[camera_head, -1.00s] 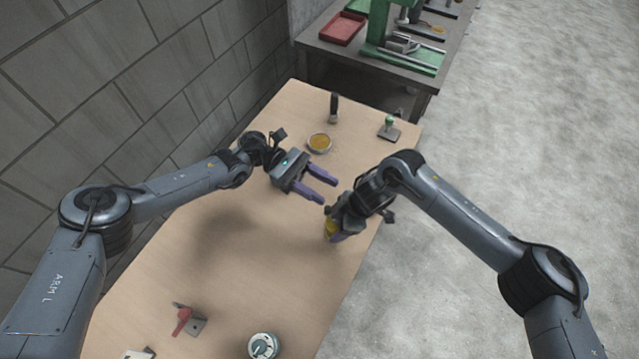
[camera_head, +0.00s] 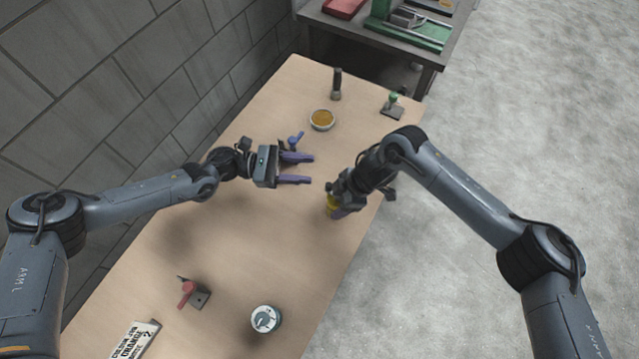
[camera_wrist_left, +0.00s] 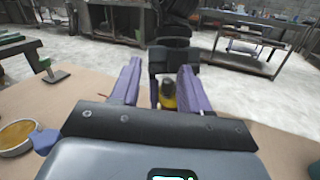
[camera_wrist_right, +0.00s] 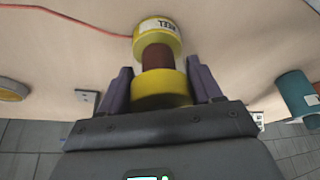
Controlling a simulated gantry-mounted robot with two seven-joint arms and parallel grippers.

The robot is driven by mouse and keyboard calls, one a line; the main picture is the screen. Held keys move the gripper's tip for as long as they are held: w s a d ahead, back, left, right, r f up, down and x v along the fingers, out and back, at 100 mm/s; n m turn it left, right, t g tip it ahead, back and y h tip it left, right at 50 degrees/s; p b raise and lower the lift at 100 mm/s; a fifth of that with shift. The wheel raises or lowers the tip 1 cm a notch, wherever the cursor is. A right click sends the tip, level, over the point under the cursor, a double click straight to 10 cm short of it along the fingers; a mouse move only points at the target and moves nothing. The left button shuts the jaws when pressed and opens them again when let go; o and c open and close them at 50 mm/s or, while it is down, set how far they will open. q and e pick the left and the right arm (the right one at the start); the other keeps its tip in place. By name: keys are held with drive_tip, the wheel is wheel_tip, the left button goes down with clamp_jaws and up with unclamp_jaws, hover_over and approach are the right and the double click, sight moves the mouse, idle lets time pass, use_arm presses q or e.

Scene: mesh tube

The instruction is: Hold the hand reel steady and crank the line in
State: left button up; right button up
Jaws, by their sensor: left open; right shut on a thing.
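The yellow hand reel (camera_head: 332,203) is in my right gripper (camera_head: 339,211) above the table's right side. In the right wrist view the reel (camera_wrist_right: 160,88) has two yellow flanges and a dark red-brown core. The near flange sits between the fingers. A thin red line (camera_wrist_right: 60,12) runs off the far flange to the left. My left gripper (camera_head: 310,169) is open and empty, to the left of the reel and apart from it. In the left wrist view the reel (camera_wrist_left: 168,97) shows beyond and between the open fingers. I cannot make out a crank handle.
On the table are a blue piece (camera_head: 296,141), a bowl with orange contents (camera_head: 322,120), a dark upright cylinder (camera_head: 337,84), a green-knobbed base (camera_head: 393,106), a red-handled part (camera_head: 188,290), a dial-topped can (camera_head: 265,319) and a printed sign (camera_head: 136,340). The table's middle is clear.

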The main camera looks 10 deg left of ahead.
use_arm(q)
drive_tip(key=s+a+f+n+t, duration=0.2)
drive_tip(key=s+a+f+n, duration=0.1)
drive_tip(key=a+f, duration=0.25)
drive_tip(key=w+d, duration=0.1)
drive_tip(key=d, duration=0.9)
drive_tip(key=shift+w+d+r+y, duration=0.2)
drive_tip(key=shift+r+y, duration=0.05)
drive_tip(key=shift+y, duration=0.15)
clamp_jaws()
